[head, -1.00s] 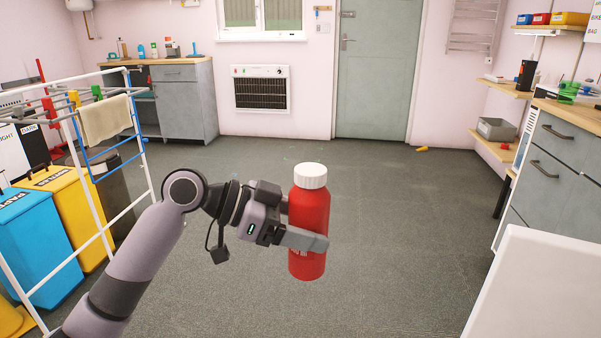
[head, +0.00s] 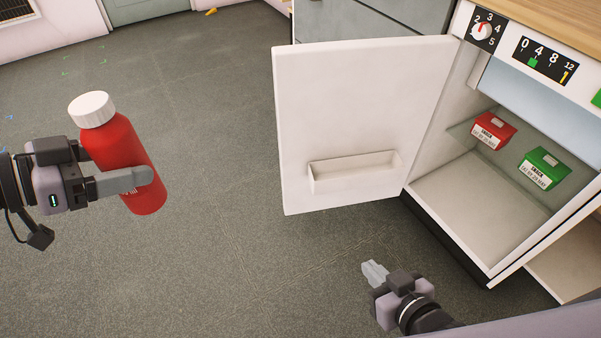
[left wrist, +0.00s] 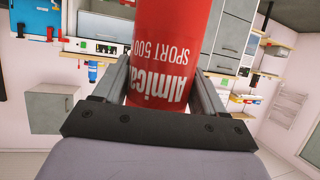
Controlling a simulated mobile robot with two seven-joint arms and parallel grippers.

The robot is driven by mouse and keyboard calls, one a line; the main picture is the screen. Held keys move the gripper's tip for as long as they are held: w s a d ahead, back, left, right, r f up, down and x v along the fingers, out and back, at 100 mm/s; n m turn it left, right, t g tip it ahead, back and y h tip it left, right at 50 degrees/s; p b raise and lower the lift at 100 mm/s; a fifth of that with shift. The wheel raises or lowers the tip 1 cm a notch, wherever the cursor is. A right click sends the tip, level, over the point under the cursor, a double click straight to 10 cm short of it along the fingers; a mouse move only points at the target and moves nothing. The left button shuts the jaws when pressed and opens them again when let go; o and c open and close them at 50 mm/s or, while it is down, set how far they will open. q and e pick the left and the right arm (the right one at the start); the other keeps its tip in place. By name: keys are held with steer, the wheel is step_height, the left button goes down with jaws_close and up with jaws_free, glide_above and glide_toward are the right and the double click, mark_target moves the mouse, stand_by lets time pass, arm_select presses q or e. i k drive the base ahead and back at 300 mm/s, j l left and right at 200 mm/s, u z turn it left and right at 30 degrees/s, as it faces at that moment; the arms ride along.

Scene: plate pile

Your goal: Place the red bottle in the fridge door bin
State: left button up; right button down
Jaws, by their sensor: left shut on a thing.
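The red bottle (head: 122,160) with a white cap is held a little tilted at the left of the head view, above the floor. My left gripper (head: 130,178) is shut on its body. In the left wrist view the bottle (left wrist: 172,50) stands between the two fingers, its lettering upside down. The fridge door (head: 360,100) is open, and the white door bin (head: 352,180) on its inner face looks empty. The bottle is well to the left of the bin, apart from it. My right gripper (head: 374,272) is low, below the door; its finger gap is not clear.
The fridge (head: 490,220) stands open at the right. A red box (head: 493,130) and a green box (head: 543,168) sit on its glass shelf. A dial (head: 484,30) is on the panel above. The floor (head: 220,260) between the bottle and the door is clear.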

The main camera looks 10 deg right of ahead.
mark_target(332, 186)
steer(key=k+l+z, duration=0.15)
steer(key=l+z, duration=0.25)
steer(key=l, duration=0.45)
steer(key=l+z, duration=0.4)
steer(key=l, duration=0.45)
